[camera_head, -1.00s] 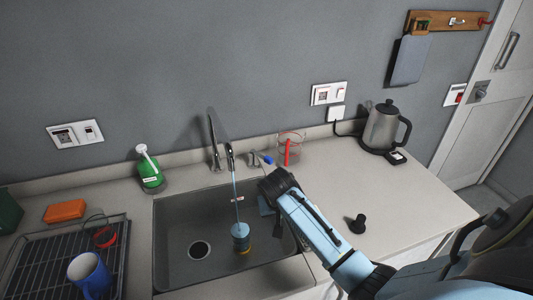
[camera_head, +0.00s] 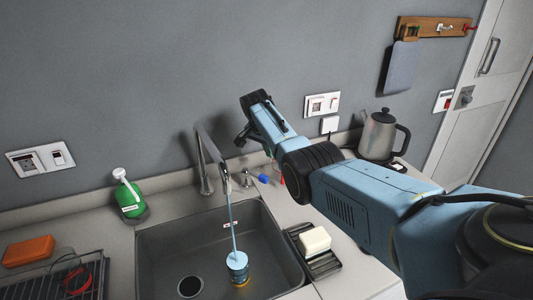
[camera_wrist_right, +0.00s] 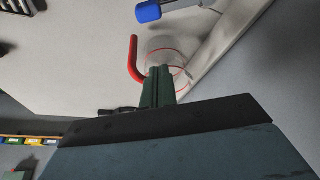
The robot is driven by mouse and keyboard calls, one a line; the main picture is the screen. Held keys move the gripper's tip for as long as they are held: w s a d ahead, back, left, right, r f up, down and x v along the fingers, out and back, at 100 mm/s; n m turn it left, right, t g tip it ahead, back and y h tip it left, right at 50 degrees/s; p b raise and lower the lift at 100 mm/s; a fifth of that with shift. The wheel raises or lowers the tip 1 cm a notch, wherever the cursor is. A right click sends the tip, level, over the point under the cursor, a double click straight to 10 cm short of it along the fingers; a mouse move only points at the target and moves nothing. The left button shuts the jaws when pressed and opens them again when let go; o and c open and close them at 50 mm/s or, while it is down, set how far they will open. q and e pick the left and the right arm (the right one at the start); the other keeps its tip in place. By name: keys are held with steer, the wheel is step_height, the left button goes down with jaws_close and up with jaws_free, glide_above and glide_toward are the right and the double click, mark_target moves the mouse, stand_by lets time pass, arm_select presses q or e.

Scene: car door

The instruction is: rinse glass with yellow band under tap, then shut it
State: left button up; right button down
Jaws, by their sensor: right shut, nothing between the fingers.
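The glass with the yellow band (camera_head: 238,268) stands upright in the sink (camera_head: 180,245), its yellow band low down. A stream of water (camera_head: 233,225) runs from the tap (camera_head: 208,150) into it. The tap's blue-tipped lever (camera_head: 262,178) is to the right of the spout and shows in the wrist view (camera_wrist_right: 148,12). My right gripper (camera_head: 240,141) is raised near the wall above the lever, shut and empty. My left gripper is not in view.
A soap bar (camera_head: 315,240) lies on a black rack right of the sink. A green bottle (camera_head: 129,195) and an orange sponge (camera_head: 28,250) are on the left. A kettle (camera_head: 378,135) stands at the back right. My right arm hides much of the right counter.

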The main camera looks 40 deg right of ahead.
mark_target(254, 175)
steer(key=b+x, duration=0.6)
steer(key=x, duration=0.1)
steer(key=shift+f+b, duration=0.35)
steer(key=shift+f, duration=0.05)
steer(key=a+p, duration=0.1)
steer(key=p, duration=0.1)
steer(key=a+p, duration=0.1)
steer(key=p, duration=0.1)
steer(key=shift+s+a+r+p, duration=0.25)
steer(key=shift+a+r+p, duration=0.05)
steer(key=shift+r, duration=0.1)
steer(key=shift+s+a+f+p, duration=0.15)
steer(key=shift+a+p, duration=0.25)
steer(key=shift+a, duration=0.25)
